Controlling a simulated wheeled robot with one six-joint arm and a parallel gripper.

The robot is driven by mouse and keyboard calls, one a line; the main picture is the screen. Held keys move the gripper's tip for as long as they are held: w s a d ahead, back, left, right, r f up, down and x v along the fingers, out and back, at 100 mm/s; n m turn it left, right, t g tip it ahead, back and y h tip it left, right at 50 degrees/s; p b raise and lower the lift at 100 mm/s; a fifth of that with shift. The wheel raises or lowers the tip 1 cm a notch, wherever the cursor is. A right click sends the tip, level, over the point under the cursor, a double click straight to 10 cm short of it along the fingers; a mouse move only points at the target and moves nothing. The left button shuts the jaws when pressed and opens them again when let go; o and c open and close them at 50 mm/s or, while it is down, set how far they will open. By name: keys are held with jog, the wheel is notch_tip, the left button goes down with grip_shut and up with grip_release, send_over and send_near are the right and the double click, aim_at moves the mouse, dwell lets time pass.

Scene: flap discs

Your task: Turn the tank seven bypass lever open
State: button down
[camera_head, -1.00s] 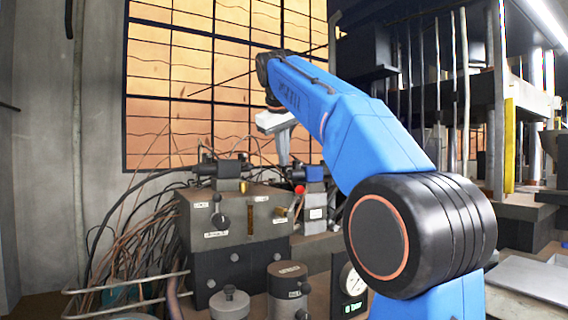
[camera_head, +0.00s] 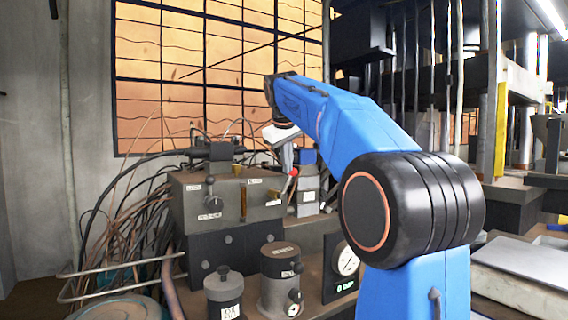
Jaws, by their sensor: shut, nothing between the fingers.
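My gripper (camera_head: 287,157) hangs from the end of my blue arm, pointing down, small in the picture. Its fingers are shut and empty, beside a small red knob (camera_head: 293,172) at the back of the bench; I cannot tell whether they touch. A grey valve block (camera_head: 227,212) stands to the left with a black knobbed handle (camera_head: 213,201) and a brass-coloured lever (camera_head: 243,204) on its front. The labels are too small to read, so I cannot tell which part is the tank seven bypass lever.
Two grey cylinders (camera_head: 280,265) (camera_head: 224,290) and a dial gauge (camera_head: 346,261) stand in front of the block. Cables and a bent metal rail (camera_head: 120,267) crowd the left. A barred window (camera_head: 215,80) is behind. A flat pale surface (camera_head: 525,262) lies at right.

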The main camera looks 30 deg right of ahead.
aim_at(294, 169)
jog(key=shift+d, duration=0.15)
jog(key=shift+d+f+m+y, duration=0.15)
jog(key=shift+d+m+y, duration=0.05)
jog(key=shift+d+y, duration=0.45)
jog(key=shift+d+f+m+y, duration=0.1)
jog(key=shift+d+m+y, duration=0.1)
jog(key=shift+d+y, duration=0.45)
jog(key=d+f+m+y, duration=0.1)
jog(key=d+f+y, duration=0.3)
jog(key=d+f, duration=0.2)
jog(key=shift+d+y, duration=0.2)
jog(key=shift+y, duration=0.1)
jog(key=shift+w+f, duration=0.1)
jog(key=shift+w, duration=0.05)
